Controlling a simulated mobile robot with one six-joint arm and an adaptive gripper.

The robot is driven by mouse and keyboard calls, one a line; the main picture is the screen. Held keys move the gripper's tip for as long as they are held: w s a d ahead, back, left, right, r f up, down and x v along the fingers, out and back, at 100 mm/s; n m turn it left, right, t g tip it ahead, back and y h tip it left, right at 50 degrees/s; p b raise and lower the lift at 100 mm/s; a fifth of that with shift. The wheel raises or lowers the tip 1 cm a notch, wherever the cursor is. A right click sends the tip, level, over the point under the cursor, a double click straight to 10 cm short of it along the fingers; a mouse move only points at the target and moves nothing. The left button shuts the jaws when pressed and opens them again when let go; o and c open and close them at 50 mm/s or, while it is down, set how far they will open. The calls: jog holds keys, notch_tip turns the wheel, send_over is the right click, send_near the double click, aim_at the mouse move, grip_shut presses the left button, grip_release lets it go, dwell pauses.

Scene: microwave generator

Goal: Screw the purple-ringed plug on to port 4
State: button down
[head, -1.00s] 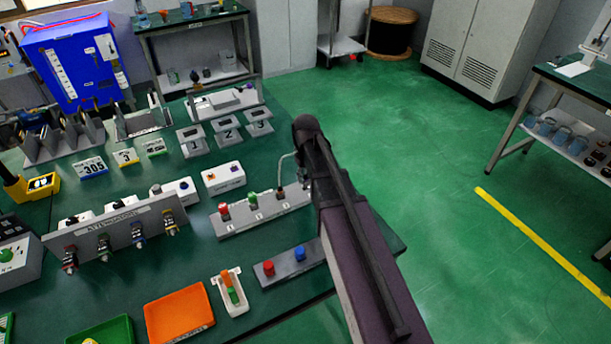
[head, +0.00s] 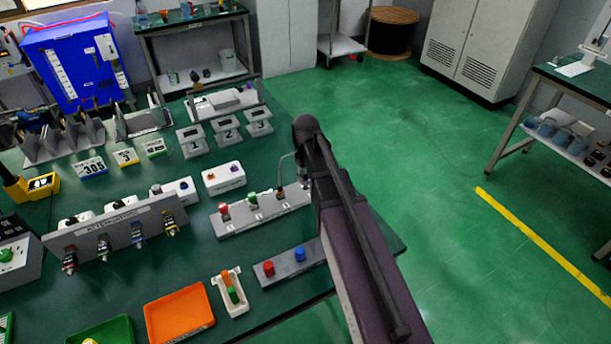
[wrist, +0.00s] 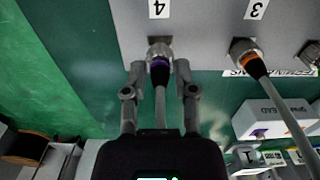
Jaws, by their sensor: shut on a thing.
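In the wrist view, my gripper (wrist: 159,72) is shut on the purple-ringed plug (wrist: 160,72), with one finger on each side. The plug's nose meets the metal connector of port 4 (wrist: 160,48), below the label 4 (wrist: 158,9). I cannot tell how far it is threaded. Its grey cable (wrist: 160,108) runs back towards my palm. In the head view, my arm hides the plug, port 4 and most of my gripper at the right end of the grey port panel (head: 240,222).
An orange-ringed plug (wrist: 251,61) with a cable is on port 3, close to my right finger. A white box (wrist: 265,122) stands nearby. Open floor lies to the right.

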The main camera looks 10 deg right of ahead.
jog(key=shift+f+b, duration=0.55)
dwell(0.4)
jog(key=shift+c, duration=1.7)
grip_release()
jog(key=shift+s, duration=0.1)
jog(key=s+d+r+m+p, duration=0.1)
jog(key=s+r+m+p, duration=0.2)
jog(key=s+r+p, duration=0.4)
jog(key=s, duration=0.8)
jog(key=shift+s+m, duration=0.25)
jog(key=shift+m, duration=0.05)
jog(key=shift+r, duration=0.1)
jog(key=shift+c, duration=0.2)
